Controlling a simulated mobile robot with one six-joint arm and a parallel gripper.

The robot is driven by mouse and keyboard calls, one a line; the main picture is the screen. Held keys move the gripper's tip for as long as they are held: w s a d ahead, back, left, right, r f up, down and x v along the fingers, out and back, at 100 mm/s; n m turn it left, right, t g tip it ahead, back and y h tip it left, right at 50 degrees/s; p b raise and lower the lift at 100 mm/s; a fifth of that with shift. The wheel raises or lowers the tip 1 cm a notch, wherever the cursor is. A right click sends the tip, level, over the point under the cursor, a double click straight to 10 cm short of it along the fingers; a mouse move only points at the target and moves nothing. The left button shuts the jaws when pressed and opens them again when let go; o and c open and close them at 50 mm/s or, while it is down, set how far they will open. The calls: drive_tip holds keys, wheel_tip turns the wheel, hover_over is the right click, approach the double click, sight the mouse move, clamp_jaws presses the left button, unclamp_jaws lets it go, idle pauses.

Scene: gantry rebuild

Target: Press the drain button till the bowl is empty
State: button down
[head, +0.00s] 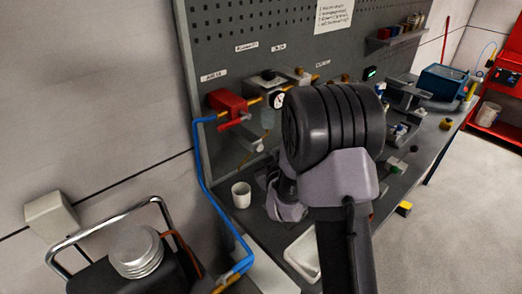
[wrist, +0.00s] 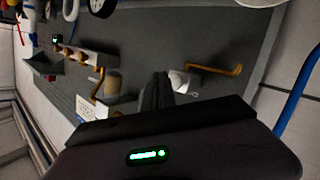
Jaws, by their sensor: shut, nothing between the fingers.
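A pale, see-through bowl (head: 268,118) hangs below the filter unit on the pegboard in the head view, beside a round gauge (head: 278,100). My arm partly covers this area. I cannot make out the drain button or the liquid level in the bowl. My gripper (wrist: 158,92) shows in the wrist view with its dark fingers together and nothing between them. The fingertips appear close to a white fitting (wrist: 183,82) with a brass pipe; I cannot tell whether they touch it. In the head view my arm hides the fingertips.
A red valve (head: 228,103) and a blue hose (head: 200,155) are left of the bowl. A white cup (head: 241,195) and a white tray (head: 303,254) stand on the bench below. A blue crate (head: 443,82) is at the far right.

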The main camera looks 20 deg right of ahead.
drive_tip(key=s, duration=0.1)
drive_tip(key=s+d+b, duration=0.1)
drive_tip(key=s+b, duration=0.1)
drive_tip(key=s, duration=0.1)
drive_tip(key=shift+s+d, duration=0.1)
drive_tip(key=shift+d, duration=0.25)
drive_tip(key=s+a+r+m+g+y+b, duration=0.1)
drive_tip(key=s+a, duration=0.4)
drive_tip(key=s, duration=0.5)
drive_tip(key=s+a+r+m+g+y+b, duration=0.1)
drive_tip(key=s+a+g, duration=0.4)
drive_tip(key=s, duration=0.6)
drive_tip(key=s+a+r+m+g+y+b, duration=0.1)
drive_tip(key=s+a+m+g+y+b, duration=0.2)
drive_tip(key=s, duration=0.8)
drive_tip(key=a+m+b, duration=0.1)
drive_tip(key=a+m, duration=0.1)
drive_tip(key=a, duration=0.1)
drive_tip(key=shift+a+r+b, duration=0.15)
drive_tip(key=shift+a+b, duration=0.05)
drive_tip(key=shift+b, duration=0.2)
drive_tip(key=c, duration=2.1)
unclamp_jaws()
drive_tip(key=shift+w, duration=0.1)
